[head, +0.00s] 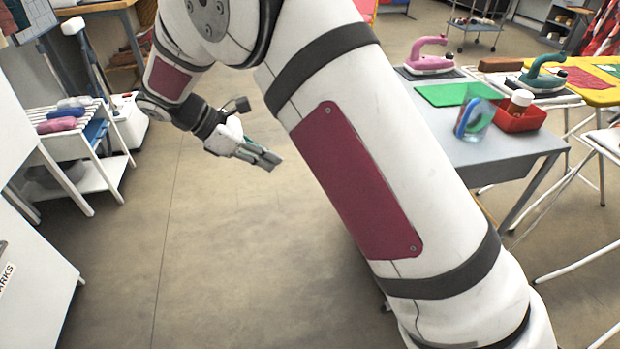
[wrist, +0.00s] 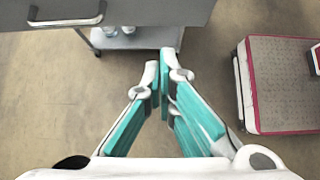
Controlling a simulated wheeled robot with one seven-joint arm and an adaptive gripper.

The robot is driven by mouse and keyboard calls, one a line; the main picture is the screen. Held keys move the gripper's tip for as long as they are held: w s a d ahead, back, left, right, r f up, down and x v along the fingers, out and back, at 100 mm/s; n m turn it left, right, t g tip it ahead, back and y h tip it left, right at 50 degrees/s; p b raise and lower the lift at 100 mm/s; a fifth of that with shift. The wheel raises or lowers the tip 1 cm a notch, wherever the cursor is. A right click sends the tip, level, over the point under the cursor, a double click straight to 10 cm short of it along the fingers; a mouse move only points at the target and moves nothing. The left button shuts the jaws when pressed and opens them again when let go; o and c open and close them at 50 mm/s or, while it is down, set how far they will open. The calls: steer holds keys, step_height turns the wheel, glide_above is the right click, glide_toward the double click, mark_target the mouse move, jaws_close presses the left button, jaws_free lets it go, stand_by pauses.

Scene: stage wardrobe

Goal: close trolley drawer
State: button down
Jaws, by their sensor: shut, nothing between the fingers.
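In the wrist view, a grey drawer front (wrist: 150,12) with a shiny metal bar handle (wrist: 68,16) spans the top left. Below it is the trolley's pale lower shelf (wrist: 140,38), with a caster at its left end. How far the drawer stands out cannot be told from this angle. My gripper (wrist: 161,68) is shut and empty, with teal finger pads. Its tips lie below and to the right of the handle in the picture, apart from it. In the head view my gripper (head: 268,160) hangs over bare floor; the drawer cannot be made out there.
Clear glassware (wrist: 118,30) stands on the lower shelf. A red-edged padded box (wrist: 285,85) is at the wrist view's right. In the head view, a grey table (head: 500,150) holds a red tray (head: 520,118) and a clear cup. A white rack (head: 85,150) stands left; floor between is clear.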

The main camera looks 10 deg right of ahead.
steer(key=d+r+b+x, duration=0.2)
steer(key=b+x, duration=0.2)
steer(key=x, duration=0.8)
steer(key=shift+d+f, duration=0.25)
steer(key=d+p, duration=0.4)
steer(key=d, duration=1.8)
steer(key=shift+d+p, duration=0.1)
steer(key=shift+p, duration=0.3)
steer(key=shift+d, duration=0.1)
